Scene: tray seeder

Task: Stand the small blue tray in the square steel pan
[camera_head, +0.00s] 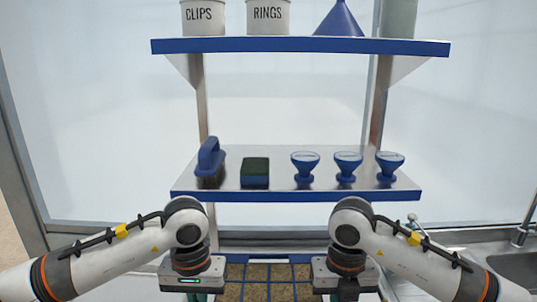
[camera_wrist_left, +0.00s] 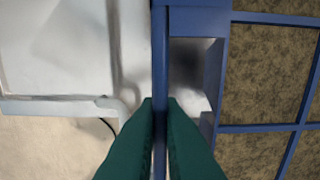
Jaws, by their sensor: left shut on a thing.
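A blue gridded tray (camera_head: 270,282) with brown, soil-like fill in its cells lies low between my two grippers in the head view, its near part cut off. In the left wrist view its blue dividers (camera_wrist_left: 265,128) show at right. My left gripper (camera_wrist_left: 160,105) is shut, its green fingers on either side of a thin blue bar (camera_wrist_left: 160,55) at the tray's left side. This bar looks like part of a side handle. My right gripper (camera_head: 345,290) is at the tray's right side; its fingertips are cut off. I cannot make out a square steel pan.
CLIPS (camera_head: 203,18) and RINGS (camera_head: 268,17) pots stand above. A sink (camera_head: 515,265) is at right. A pale surface (camera_wrist_left: 60,50) lies left of the bar.

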